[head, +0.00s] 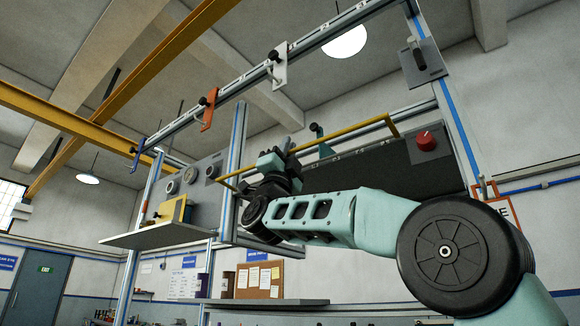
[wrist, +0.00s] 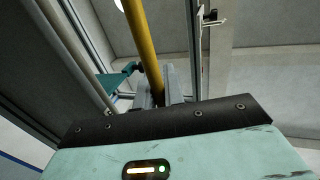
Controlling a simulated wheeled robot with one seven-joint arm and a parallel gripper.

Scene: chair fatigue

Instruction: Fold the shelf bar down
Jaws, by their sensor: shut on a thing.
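The shelf bar is a yellow rail (head: 345,133) that runs across the front of the dark shelf (head: 365,170) in the head view. Its right end bends at a corner near the shelf's right side. My gripper (head: 283,150) is at the left half of the bar and shut on it. In the wrist view the yellow bar (wrist: 145,45) runs down from the top to my gripper (wrist: 160,97), between its grey fingers. The exact contact is partly hidden behind my dark wrist edge.
A red knob (head: 425,140) sits right of the shelf. An overhead rail carries an orange bracket (head: 208,110) and a white bracket (head: 280,65). A gauge panel (head: 190,177) and a yellow box (head: 175,209) stand left. Blue-striped uprights (head: 234,150) flank the arm.

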